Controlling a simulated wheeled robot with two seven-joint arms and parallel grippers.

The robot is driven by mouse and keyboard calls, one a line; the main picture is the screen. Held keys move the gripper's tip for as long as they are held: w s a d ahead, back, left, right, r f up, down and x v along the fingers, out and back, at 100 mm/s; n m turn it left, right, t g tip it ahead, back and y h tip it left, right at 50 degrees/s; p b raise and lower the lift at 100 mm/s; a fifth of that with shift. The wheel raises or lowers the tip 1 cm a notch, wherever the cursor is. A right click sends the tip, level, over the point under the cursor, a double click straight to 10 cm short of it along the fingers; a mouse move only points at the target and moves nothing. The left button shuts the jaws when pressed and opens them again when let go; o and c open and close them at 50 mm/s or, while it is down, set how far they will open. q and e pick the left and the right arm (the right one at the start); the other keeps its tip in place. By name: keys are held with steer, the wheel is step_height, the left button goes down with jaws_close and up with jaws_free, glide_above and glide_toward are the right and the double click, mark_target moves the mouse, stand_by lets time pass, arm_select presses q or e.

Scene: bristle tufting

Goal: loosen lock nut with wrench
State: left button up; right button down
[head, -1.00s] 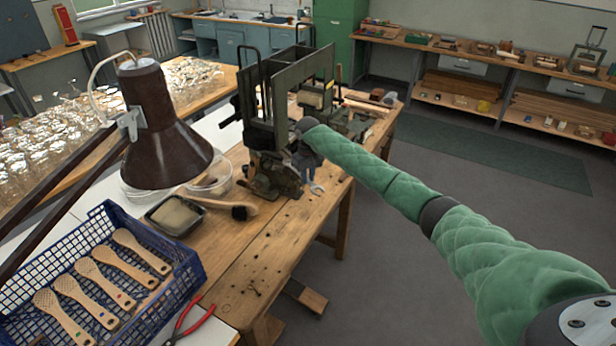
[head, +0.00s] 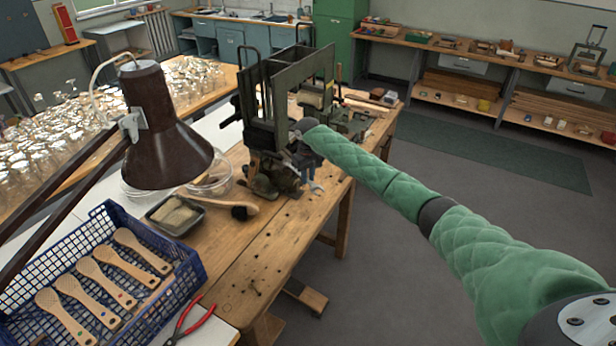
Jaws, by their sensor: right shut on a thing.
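My right arm reaches in from the lower right to the dark green tufting machine (head: 306,80) on the wooden bench. My right gripper (head: 308,163) is at the machine's front right side, small and partly hidden by its own wrist. It is shut on a grey wrench (head: 316,187), whose open-ended head shows below the gripper, over the bench edge. The lock nut cannot be made out, so I cannot tell whether the wrench is on it. My left gripper is not in view.
A brown desk lamp (head: 166,135) stands at the left. A blue crate (head: 190,262) holds wooden brush bodies. The floor right of the bench is clear.

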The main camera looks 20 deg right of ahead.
steer(key=shift+f, duration=0.65)
stand_by(0.8)
steer(key=shift+d, duration=0.1)
steer(key=shift+w+d+n, duration=0.2)
steer(key=shift+d+n, duration=0.4)
steer(key=shift+d, duration=0.05)
